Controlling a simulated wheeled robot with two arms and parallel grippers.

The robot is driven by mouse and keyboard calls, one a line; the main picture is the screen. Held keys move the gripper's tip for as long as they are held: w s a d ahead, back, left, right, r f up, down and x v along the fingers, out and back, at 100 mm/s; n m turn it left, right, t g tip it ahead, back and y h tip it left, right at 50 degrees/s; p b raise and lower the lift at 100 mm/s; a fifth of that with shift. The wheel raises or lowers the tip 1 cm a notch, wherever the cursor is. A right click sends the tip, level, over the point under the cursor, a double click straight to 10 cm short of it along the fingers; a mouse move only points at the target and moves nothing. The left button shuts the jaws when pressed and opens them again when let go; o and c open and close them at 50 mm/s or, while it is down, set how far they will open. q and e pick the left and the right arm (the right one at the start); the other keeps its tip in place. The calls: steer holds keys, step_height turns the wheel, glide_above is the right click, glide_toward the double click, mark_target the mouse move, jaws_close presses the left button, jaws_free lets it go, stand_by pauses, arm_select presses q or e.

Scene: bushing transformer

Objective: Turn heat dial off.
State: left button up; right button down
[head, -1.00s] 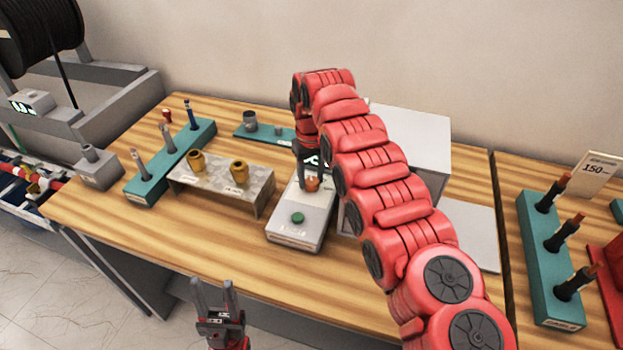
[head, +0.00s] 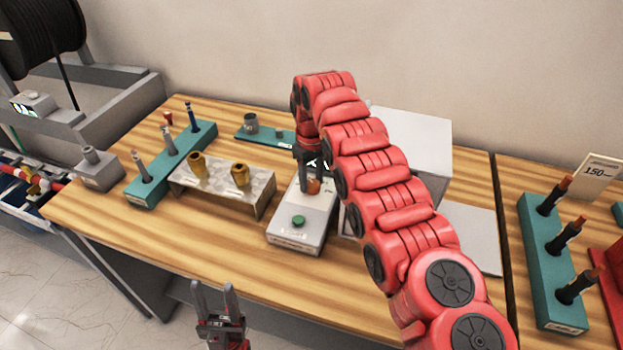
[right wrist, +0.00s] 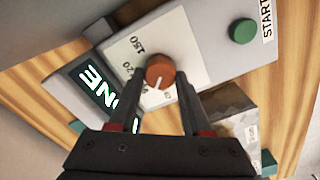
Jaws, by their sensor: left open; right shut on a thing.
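The heat dial (right wrist: 160,71) is an orange-brown round knob with a white pointer line, on the pale face of a grey control box. In the right wrist view the numbers 150 and 20 show beside it. In the head view the dial (head: 313,187) sits behind the box's green button (head: 298,221). My right gripper (right wrist: 162,82) is shut on the dial, one finger on each side; it also shows from above in the head view (head: 311,180). My left gripper (head: 215,287) is open and empty, in front of the table's front edge.
The control box (head: 291,238) has a lit display (right wrist: 97,90) and a green START button (right wrist: 243,31). A metal stand with brass bushings (head: 262,187) and a teal rack (head: 148,193) are to its left. A white cabinet (head: 425,140) stands behind my right arm.

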mark_target(312, 182)
steer(key=shift+c, duration=1.7)
jaws_free()
steer(key=shift+r, duration=0.6)
step_height(312, 182, up, 4)
steer(key=shift+f+p, duration=0.1)
steer(key=shift+p, duration=1)
step_height(312, 182, up, 12)
steer(key=p, duration=1.2)
steer(key=shift+r+p, duration=0.2)
steer(key=shift+p, duration=0.2)
